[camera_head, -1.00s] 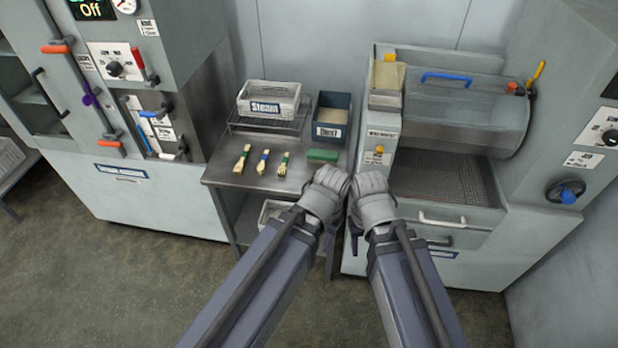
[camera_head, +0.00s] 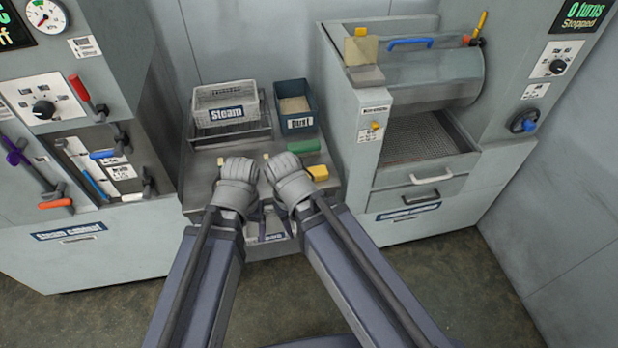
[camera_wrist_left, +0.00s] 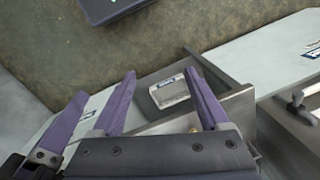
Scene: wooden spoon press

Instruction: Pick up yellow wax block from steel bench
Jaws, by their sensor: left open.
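The yellow wax block (camera_head: 318,172) lies near the right side of the steel bench (camera_head: 200,170), just in front of a green block (camera_head: 303,146). My left gripper (camera_head: 256,215) is left of the wax block, over the bench's front part, and mostly hidden by its own wrist. In the left wrist view its two purple fingers stand apart with nothing between them (camera_wrist_left: 158,88). My right wrist is between my left one and the wax block. Its fingers are mostly hidden, so I cannot tell their opening. The wax block does not show clearly in the left wrist view.
A grey Steam basket (camera_head: 225,115) on a rack and a dark blue bin (camera_head: 296,122) stand at the bench's back. Cabinets with levers flank the left; a drum machine (camera_head: 345,115) closely borders the right.

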